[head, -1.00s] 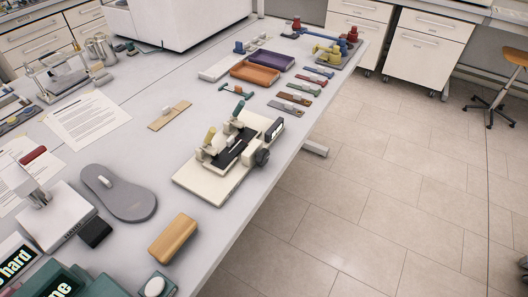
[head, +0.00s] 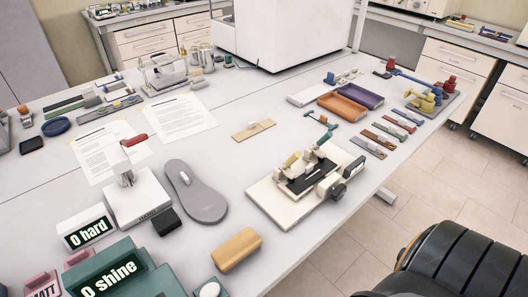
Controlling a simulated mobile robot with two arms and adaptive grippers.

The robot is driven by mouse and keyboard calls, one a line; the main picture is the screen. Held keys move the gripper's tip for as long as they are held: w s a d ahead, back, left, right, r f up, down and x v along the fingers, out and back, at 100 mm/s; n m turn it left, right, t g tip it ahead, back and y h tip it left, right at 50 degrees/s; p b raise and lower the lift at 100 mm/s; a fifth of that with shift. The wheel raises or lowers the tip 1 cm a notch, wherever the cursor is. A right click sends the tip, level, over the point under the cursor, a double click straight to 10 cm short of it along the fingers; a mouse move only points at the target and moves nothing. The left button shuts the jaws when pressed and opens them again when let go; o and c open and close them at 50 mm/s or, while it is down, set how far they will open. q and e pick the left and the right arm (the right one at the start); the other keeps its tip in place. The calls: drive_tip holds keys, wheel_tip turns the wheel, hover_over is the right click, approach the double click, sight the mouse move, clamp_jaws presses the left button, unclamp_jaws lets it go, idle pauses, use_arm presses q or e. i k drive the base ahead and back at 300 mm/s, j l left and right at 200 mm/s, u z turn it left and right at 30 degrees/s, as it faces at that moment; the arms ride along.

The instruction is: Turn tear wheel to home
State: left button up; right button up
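A cream testing device (head: 268,203) with a flat base stands near the right edge of the table. It has a dark sample bed (head: 307,178), yellowish clamp parts and a raised teal-green part at its back. A dark round knob (head: 338,191) sits on its right side and looks like the tear wheel. A dark display block (head: 354,167) stands just behind the knob. Any mark of a home position is too small to tell. Neither gripper shows.
A yellow-brown block (head: 236,249), a grey insole-shaped plate (head: 196,192) and a hardness tester (head: 137,200) reading "0 hard" lie left of the device. Orange (head: 341,107) and purple trays and several coloured strips lie behind. Open floor is at right.

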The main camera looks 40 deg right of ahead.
sight(338, 192)
drive_tip(key=l+u, duration=0.45)
drive_tip(key=k+l+u, duration=0.15)
drive_tip(key=l+u, duration=0.3)
drive_tip(key=k+l+u, duration=0.15)
drive_tip(key=u, duration=0.3)
drive_tip(key=k+l+u, duration=0.2)
drive_tip(key=l+u, duration=0.25)
drive_tip(key=k+l+u, duration=0.15)
drive_tip(key=u, duration=0.3)
drive_tip(key=k, duration=0.1)
